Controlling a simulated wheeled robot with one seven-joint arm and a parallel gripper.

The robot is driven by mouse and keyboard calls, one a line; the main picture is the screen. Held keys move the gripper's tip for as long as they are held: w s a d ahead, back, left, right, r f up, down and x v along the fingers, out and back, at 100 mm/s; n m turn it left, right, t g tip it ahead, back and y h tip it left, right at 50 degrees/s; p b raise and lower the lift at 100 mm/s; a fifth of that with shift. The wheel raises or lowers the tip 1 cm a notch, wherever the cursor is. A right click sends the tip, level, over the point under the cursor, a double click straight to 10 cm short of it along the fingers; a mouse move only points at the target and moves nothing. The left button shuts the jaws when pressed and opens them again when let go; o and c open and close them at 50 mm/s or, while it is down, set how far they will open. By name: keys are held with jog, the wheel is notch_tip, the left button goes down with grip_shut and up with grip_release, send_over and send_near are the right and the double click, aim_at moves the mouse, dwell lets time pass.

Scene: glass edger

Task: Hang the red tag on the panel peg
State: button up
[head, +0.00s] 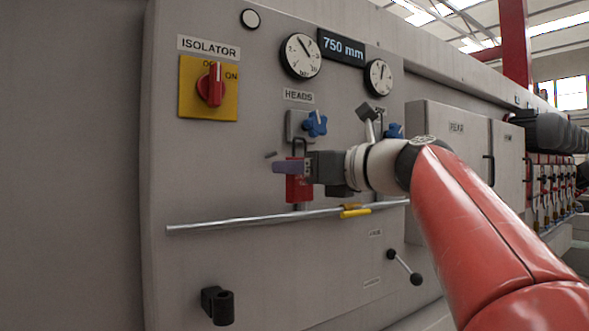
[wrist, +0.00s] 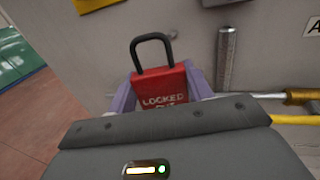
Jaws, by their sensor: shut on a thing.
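The red tag is padlock-shaped with a dark loop on top. It hangs upright in my gripper in the head view (head: 298,190), in front of the grey panel (head: 200,170). In the wrist view the tag (wrist: 162,86) reads "LOCKED" and sits between the purple fingers of my gripper (wrist: 160,92), its loop standing free above. My gripper (head: 291,168) is shut on it. A short grey peg (head: 271,154) sticks out just left of the tag in the head view. In the wrist view a ridged metal peg (wrist: 227,55) stands right of the loop, apart from it.
A rail (head: 230,220) crosses the panel below the tag, with a yellow piece (head: 355,213) on it. A blue knob (head: 316,123) is just above my gripper. The red isolator switch (head: 211,85) is upper left. A black bracket (head: 218,305) is low left.

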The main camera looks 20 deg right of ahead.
send_near(263, 171)
jog(key=shift+s+a+x, duration=0.2)
jog(key=shift+a+x, duration=0.15)
jog(key=shift+x, duration=1.55)
jog(key=shift+d+x, duration=0.25)
jog(key=shift+x, duration=1.05)
jog(key=shift+w, duration=0.25)
